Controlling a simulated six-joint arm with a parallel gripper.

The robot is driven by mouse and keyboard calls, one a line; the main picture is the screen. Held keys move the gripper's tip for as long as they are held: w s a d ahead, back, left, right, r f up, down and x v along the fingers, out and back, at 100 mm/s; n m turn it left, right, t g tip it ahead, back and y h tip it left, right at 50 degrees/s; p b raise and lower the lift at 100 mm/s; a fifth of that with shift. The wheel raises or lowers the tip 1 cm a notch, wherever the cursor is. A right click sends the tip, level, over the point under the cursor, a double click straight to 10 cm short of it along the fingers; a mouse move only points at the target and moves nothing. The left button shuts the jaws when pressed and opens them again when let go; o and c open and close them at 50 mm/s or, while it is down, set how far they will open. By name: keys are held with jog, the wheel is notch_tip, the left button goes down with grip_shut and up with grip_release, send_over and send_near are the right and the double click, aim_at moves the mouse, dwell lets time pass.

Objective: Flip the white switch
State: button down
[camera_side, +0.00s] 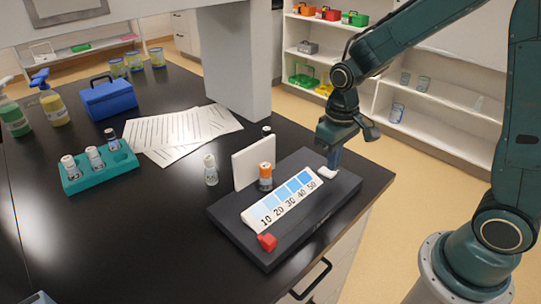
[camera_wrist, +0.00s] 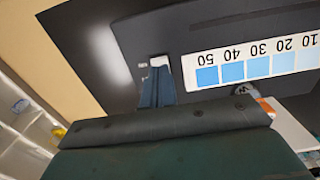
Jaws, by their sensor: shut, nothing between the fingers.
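The white switch (camera_side: 327,172) sits at the far right end of the dark device (camera_side: 236,232), past the 50 end of its scale. My gripper (camera_side: 332,160) points down right at the switch, with its fingers together. In the wrist view the shut fingertips (camera_wrist: 157,72) cover part of the white switch (camera_wrist: 159,61); only its upper part shows. The fingertips look to be at or touching it, but I cannot tell if they press on it. Which way the switch is tipped is not clear.
A green vial rack (camera_side: 105,178), papers (camera_side: 185,132) and a blue box (camera_side: 109,99) lie left. A grey pillar (camera_side: 234,60) rises behind.

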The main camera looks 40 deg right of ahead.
aim_at(333, 174)
jog(key=shift+f, duration=0.9)
dwell(0.8)
jog(key=shift+r, duration=3.55)
jog(key=s+r+t, duration=0.2)
jog(key=s+r, duration=0.3)
jog(key=s, duration=0.2)
jog(key=s+a+r+t, duration=0.1)
jog(key=s+r+t, duration=0.2)
jog(key=s+r, duration=0.2)
jog(key=shift+s+r+t, duration=0.25)
jog(key=shift+s+t, duration=0.05)
jog(key=shift+s, duration=1.5)
